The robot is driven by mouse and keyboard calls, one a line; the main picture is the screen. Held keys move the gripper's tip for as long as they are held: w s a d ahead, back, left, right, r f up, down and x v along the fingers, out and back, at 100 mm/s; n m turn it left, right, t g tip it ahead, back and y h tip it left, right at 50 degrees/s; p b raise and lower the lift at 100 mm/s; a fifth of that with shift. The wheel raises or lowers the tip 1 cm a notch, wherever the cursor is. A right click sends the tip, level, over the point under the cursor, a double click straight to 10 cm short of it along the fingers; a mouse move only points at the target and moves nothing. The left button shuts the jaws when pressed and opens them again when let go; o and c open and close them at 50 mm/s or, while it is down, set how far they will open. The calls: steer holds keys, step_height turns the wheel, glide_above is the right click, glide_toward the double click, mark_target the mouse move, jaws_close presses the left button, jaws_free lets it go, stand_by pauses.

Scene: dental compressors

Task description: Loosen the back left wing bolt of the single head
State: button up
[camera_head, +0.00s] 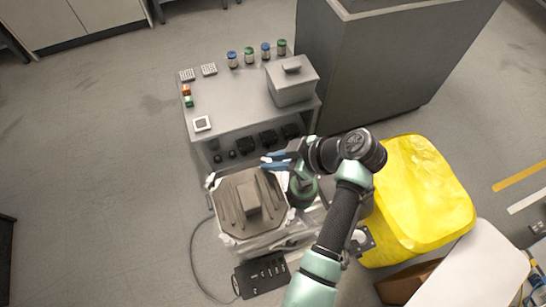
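The single head compressor unit (226,212) is a pale grey box with a ribbed brown-grey top, standing on the floor in front of the bench. At its back left corner is a small light fitting (210,180), which looks like the back left wing bolt; it is too small to make out its shape. My gripper (266,163) has blue fingers pointing left, above the unit's back right edge. The fingers look parted with nothing between them. It is well to the right of the back left corner. My arm hides part of the unit's right side.
A grey bench (240,100) behind holds a lidded grey box (291,83), several small jars and small blocks. A yellow bin (420,195) stands at right. The floor at left is clear.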

steer(key=shift+o, duration=1.4)
steer(key=shift+r, duration=0.1)
steer(key=p+v, duration=0.2)
steer(key=v, duration=1.1)
steer(key=shift+p, duration=0.4)
steer(key=shift+w, duration=0.1)
